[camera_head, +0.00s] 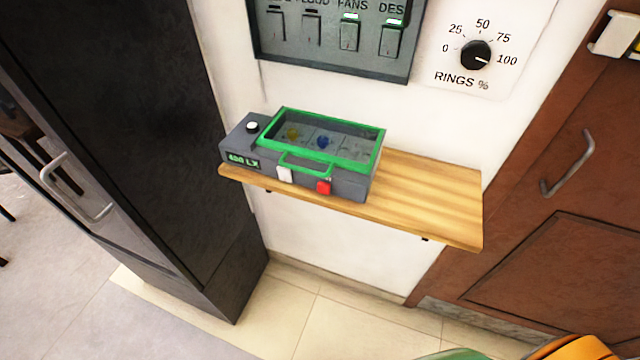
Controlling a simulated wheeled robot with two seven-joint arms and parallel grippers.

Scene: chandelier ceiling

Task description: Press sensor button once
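A grey box device (347,187) sits on the left part of a wooden wall shelf (440,198). A green-framed clear lid (378,150) with a green handle covers most of its top and looks closed. A yellow and a blue item show under it. A small round white knob or button (252,127) is on the uncovered left part of the top. A green-lit display (243,161) on the front seems to read "400 LX". No label marks the sensor button. Neither gripper is in view.
A switch panel (330,60) and a "RINGS %" dial (475,55), pointing near 100, are on the wall above. A dark cabinet (130,120) stands left, a brown door (550,230) right. The shelf's right part is bare.

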